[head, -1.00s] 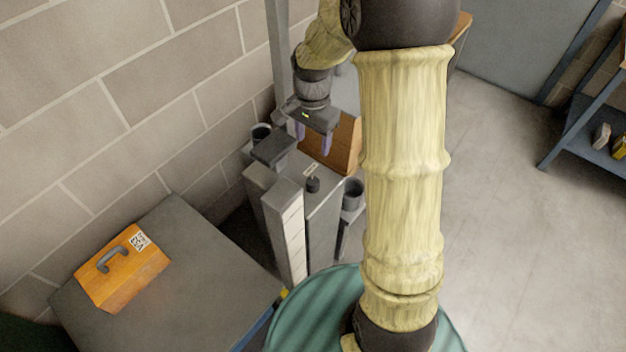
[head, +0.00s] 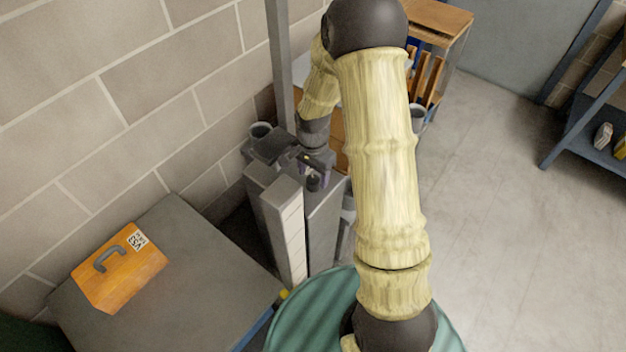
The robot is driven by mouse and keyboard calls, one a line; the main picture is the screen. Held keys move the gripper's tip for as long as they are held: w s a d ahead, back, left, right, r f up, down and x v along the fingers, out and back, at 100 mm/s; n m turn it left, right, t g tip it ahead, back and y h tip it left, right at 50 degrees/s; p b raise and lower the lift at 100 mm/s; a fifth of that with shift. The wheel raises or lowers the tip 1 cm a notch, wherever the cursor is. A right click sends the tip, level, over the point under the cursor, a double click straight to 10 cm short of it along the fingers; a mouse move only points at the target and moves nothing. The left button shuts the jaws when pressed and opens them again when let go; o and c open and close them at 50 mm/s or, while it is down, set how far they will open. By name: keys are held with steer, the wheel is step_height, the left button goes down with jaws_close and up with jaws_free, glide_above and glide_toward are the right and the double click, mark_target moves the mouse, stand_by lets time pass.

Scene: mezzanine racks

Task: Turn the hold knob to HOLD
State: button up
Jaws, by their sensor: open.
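The hold knob (head: 313,184) is a small black knob on top of the grey cabinet (head: 325,205), close to the block wall. My gripper (head: 314,176) is right at the knob, pointing down, with its purple fingers on either side of it as far as this view shows. The gripper is open. I cannot tell whether the fingers touch the knob. The knob's pointer and any HOLD marking are too small or covered to read.
An orange case (head: 118,268) lies on the grey table (head: 190,250) at left. A wooden-topped stand (head: 440,17) is at the back, and a blue rack (head: 590,140) at right. The floor between is clear.

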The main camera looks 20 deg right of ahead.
steer(key=shift+f, duration=1.5)
steer(key=c, duration=1)
